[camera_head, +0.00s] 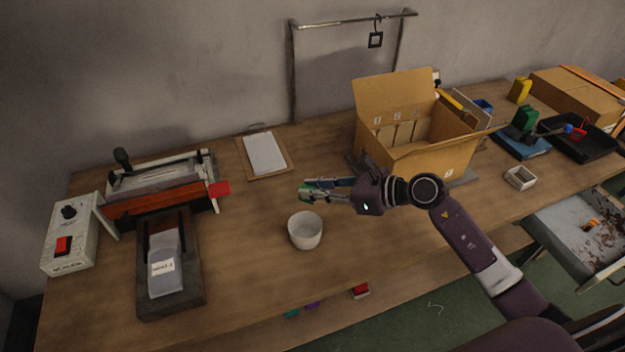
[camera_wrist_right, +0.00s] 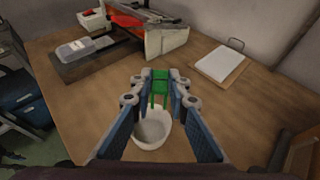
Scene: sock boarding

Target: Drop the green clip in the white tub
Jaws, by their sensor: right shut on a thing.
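The green clip (camera_wrist_right: 160,87) is between the fingertips of my right gripper (camera_wrist_right: 162,85), which is shut on it. The white tub (camera_head: 305,231) stands upright on the table just in front of and below the gripper. In the wrist view the tub (camera_wrist_right: 152,132) shows between the fingers, below the clip. The tub's visible inside looks empty. My left gripper is not in view.
An open cardboard box (camera_head: 432,158) stands to the right, behind my right arm. A clipboard (camera_head: 265,153) lies behind the gripper. A sealing machine (camera_head: 160,205) and a grey control box (camera_head: 72,236) stand at the left. The wooden table (camera_head: 245,275) is bare around the tub.

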